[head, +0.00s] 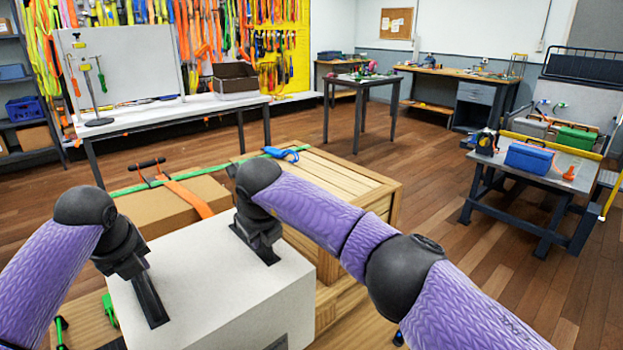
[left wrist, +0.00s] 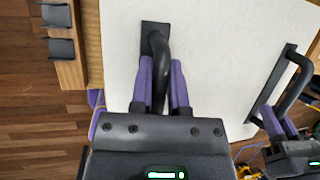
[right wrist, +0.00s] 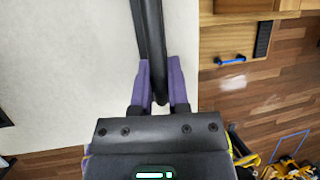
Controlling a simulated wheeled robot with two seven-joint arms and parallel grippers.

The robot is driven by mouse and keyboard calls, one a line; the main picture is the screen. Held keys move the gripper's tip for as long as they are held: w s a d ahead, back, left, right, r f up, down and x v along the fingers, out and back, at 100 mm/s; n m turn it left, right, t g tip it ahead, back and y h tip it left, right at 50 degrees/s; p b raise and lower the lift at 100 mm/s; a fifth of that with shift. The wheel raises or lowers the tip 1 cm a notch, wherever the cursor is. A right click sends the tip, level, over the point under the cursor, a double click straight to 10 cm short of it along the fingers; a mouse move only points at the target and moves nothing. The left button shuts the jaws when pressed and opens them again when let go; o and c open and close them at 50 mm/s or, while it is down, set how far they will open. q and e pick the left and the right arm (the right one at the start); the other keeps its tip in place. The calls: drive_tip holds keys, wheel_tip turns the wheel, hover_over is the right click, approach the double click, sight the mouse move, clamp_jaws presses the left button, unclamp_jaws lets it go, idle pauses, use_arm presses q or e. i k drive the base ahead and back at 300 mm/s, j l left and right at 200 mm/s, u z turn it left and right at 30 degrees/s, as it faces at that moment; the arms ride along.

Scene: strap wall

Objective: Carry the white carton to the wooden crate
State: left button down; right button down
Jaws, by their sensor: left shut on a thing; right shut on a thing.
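The white carton (head: 225,280) fills the lower middle of the head view, with two black bar handles on top. My left gripper (head: 148,290) is shut on the left handle; the left wrist view shows its fingers (left wrist: 163,85) on either side of the bar. My right gripper (head: 260,240) is shut on the right handle; its fingers (right wrist: 160,85) clasp that bar in the right wrist view. The wooden crate (head: 345,180) stands just beyond the carton, to the right. The carton hides part of it. I cannot tell what is under the carton.
A brown cardboard box (head: 165,205) with an orange strap sits beyond the carton, left of the crate. A blue-handled tool (head: 285,152) lies on the crate's far edge. A white table (head: 170,115) stands behind. The floor (head: 430,190) to the right is clear.

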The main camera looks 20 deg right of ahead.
sight(332, 183)
drive_tip(key=k+l, duration=0.1)
drive_tip(key=l, duration=0.25)
drive_tip(key=k+l+u, duration=0.1)
drive_tip(key=l, duration=0.25)
drive_tip(key=k+l+u, duration=0.1)
drive_tip(key=l, duration=0.65)
drive_tip(key=k+l+u, duration=0.15)
drive_tip(key=l, duration=0.65)
drive_tip(key=k+l+u, duration=0.15)
drive_tip(key=l, duration=0.65)
drive_tip(key=k+u, duration=0.05)
